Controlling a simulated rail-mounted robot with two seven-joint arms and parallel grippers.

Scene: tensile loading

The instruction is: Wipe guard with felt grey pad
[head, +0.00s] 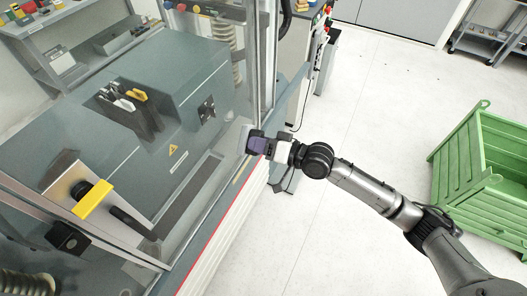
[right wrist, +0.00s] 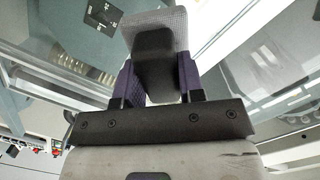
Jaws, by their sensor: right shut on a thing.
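My right gripper (head: 258,146) reaches in from the right in the head view, at the front of the machine's clear guard (head: 232,108). In the right wrist view its purple fingers (right wrist: 155,84) are shut on the pad (right wrist: 153,48), a dark grey block with a pale grey, finely checked face at its far end. The pad is close to the guard's pane; I cannot tell whether it touches. In the head view the pad is mostly hidden by the gripper. My left gripper is not in view.
Behind the guard is the grey-green testing machine (head: 165,75) with a yellow-edged bracket (head: 93,199). A green crate (head: 480,150) stands on the floor at the right. A bench (head: 75,50) with small items is at the upper left. The pale floor (head: 375,110) is open between machine and crate.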

